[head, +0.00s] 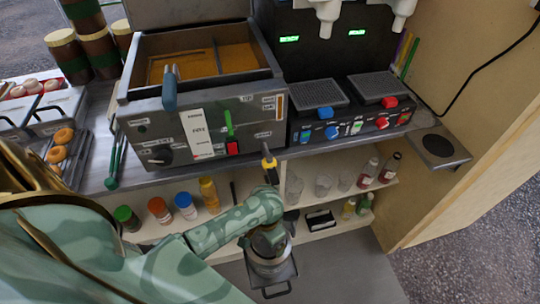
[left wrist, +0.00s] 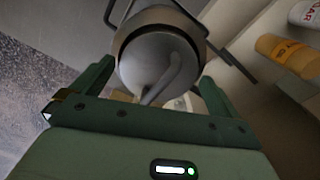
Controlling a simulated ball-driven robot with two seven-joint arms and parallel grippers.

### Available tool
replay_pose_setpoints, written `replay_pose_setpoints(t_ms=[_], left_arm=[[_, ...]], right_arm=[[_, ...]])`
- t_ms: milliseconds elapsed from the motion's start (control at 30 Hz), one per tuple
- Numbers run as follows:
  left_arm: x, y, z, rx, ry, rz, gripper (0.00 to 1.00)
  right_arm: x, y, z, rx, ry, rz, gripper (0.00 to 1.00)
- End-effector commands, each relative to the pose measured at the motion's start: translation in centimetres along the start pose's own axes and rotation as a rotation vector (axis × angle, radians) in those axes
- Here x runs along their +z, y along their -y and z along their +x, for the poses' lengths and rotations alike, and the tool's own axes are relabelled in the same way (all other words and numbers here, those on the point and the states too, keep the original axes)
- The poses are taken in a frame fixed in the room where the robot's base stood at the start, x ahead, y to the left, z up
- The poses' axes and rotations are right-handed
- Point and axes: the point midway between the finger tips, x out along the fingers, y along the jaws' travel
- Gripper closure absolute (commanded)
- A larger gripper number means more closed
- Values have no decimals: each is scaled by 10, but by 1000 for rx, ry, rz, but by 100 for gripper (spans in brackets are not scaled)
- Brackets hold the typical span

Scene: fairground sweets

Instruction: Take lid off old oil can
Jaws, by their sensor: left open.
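The old oil can (head: 268,268), a grey metal can, stands low in front of the counter in the head view, partly hidden under my left gripper (head: 268,240). A dark frame with a handle shows at its base. In the left wrist view, the can's round grey end (left wrist: 148,62), which I take for the lid, has a curved grey handle (left wrist: 175,72) across it. My left gripper (left wrist: 150,95) is open, with one finger on each side of this end. I cannot tell whether the fingers touch it. My right gripper is not in view.
Bottles and glasses stand on the shelf (head: 335,205) under the counter, including a yellow bottle (head: 208,192). On the counter are a fryer (head: 200,120) and a drinks machine (head: 345,115). Grey floor (head: 340,270) is clear right of the can.

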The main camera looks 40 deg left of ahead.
Motion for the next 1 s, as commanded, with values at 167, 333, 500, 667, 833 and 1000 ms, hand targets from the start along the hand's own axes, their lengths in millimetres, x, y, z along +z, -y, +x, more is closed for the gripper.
replay_pose_setpoints(t_ms=[167,333,500,667,833,1000], left_arm=[[0,0,17,0,0,0,0],[0,0,15,0,-1,0,8],[0,0,15,0,-1,0,28],[0,0,15,0,0,0,28],[0,0,12,0,-1,0,28],[-1,0,-8,-1,-3,0,28]], right_arm=[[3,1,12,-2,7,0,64],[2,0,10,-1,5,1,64],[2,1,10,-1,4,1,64],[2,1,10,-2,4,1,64],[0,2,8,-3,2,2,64],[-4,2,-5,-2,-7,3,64]])
